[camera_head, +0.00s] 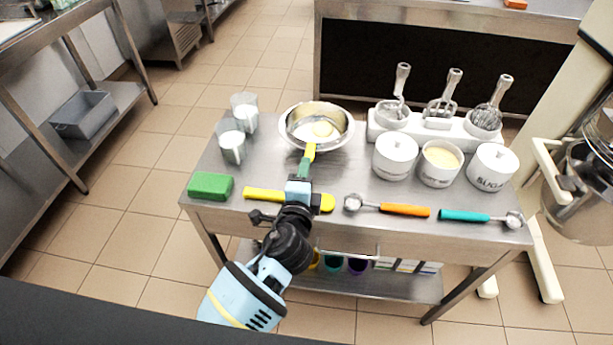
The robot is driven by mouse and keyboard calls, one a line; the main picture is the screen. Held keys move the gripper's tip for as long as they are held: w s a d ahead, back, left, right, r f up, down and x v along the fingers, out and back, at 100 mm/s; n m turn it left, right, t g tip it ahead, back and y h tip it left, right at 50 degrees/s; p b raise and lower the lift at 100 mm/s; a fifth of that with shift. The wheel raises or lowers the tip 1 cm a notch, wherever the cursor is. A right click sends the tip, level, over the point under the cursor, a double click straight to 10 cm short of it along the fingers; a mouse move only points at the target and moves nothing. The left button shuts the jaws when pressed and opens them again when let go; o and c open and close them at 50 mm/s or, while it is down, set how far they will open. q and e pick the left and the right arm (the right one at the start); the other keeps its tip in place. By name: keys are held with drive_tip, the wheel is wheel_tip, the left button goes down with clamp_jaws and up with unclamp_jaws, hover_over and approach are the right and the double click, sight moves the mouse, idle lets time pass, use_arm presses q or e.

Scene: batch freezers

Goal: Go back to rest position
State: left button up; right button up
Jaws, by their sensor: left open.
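My left gripper (307,158) reaches in from below over the front of the steel table (350,225). Its pale blue body has a green and yellow end pointing at the near rim of the steel bowl (294,135). The jaws are open, and nothing held shows between them. From above I cannot tell whether the tip touches the bowl. My wrist covers the middle of a yellow-handled tool (265,195) on the table. My right gripper is not in view.
Two glasses (232,148) stand left of the bowl, near a green sponge (210,186). An orange-handled scoop (404,210) and a teal-handled scoop (465,216) lie along the front edge. White canisters (395,157) and a rack of whisks (440,122) fill the right. A mixer (582,180) stands beyond.

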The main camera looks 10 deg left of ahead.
use_arm(q)
drive_tip(key=shift+w+a+f, duration=0.1)
drive_tip(key=shift+f, duration=0.05)
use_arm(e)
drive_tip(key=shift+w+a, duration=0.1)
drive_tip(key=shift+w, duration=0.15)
use_arm(q)
drive_tip(key=s+a+f+n+g+y, duration=0.1)
drive_tip(key=s+a+f+n+g, duration=0.4)
drive_tip(key=s, duration=0.4)
drive_tip(key=s+a+f+n+g+y, duration=0.1)
drive_tip(key=s+a+f+n+g, duration=0.2)
drive_tip(key=s+a+f+n, duration=0.35)
drive_tip(key=s+a+f+n+g+h, duration=0.15)
drive_tip(key=s+g, duration=0.25)
drive_tip(key=s, duration=1)
drive_tip(key=s+a+n+g+h, duration=0.1)
drive_tip(key=s+a+n+g, duration=0.25)
drive_tip(key=s, duration=1.05)
drive_tip(key=w+d+f+t+h+p, duration=0.1)
drive_tip(key=w+d+f+t, duration=0.2)
drive_tip(key=w+f+t, duration=0.4)
drive_tip(key=shift+w+d+f+t, duration=0.2)
drive_tip(key=shift+d+f+t, duration=0.05)
drive_tip(key=shift+f+t, duration=0.1)
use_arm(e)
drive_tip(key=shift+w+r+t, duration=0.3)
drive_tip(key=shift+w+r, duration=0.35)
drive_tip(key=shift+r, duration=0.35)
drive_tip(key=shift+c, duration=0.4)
